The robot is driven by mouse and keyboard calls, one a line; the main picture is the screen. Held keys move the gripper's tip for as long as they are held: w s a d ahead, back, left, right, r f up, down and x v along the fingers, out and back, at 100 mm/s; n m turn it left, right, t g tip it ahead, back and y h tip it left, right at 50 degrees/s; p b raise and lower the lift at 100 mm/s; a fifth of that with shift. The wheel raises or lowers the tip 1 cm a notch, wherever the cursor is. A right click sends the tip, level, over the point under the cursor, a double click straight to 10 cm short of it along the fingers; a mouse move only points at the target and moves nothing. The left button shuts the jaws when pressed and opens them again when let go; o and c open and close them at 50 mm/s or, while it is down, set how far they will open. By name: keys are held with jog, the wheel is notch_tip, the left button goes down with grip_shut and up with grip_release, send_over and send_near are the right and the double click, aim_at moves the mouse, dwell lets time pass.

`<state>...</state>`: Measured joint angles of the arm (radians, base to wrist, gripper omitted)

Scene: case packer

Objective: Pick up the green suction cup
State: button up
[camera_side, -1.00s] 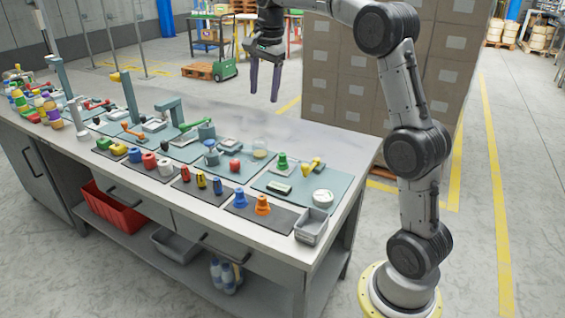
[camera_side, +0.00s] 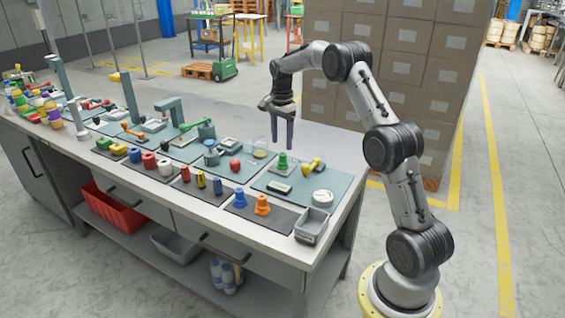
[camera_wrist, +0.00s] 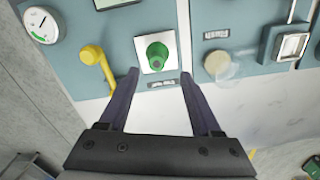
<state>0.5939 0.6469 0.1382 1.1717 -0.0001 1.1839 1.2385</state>
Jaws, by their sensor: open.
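The green suction cup (camera_side: 283,161) stands upright on a pale square plate on a teal mat toward the right end of the bench. In the wrist view the green suction cup (camera_wrist: 157,52) lies just beyond my fingertips, roughly centred between them. My gripper (camera_side: 283,147) is open and empty, its fingers pointing down and their tips near the cup in the side view. In the wrist view my gripper (camera_wrist: 160,72) shows both dark fingers spread apart. The exact height of the tips above the cup is hard to tell.
A yellow handled part (camera_side: 311,166) stands close to the right of the cup; in the wrist view it (camera_wrist: 92,55) is near the left finger. A round gauge (camera_side: 322,198), blue (camera_side: 240,198) and orange (camera_side: 263,205) cups and a grey bin (camera_side: 311,226) are nearer the front edge.

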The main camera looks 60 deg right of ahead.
aim_at(283, 154)
jog(key=shift+s+a+f, duration=0.1)
jog(key=shift+f, duration=1.35)
jog(key=shift+s+a+f, duration=0.1)
jog(key=shift+f, duration=1.3)
grip_shut()
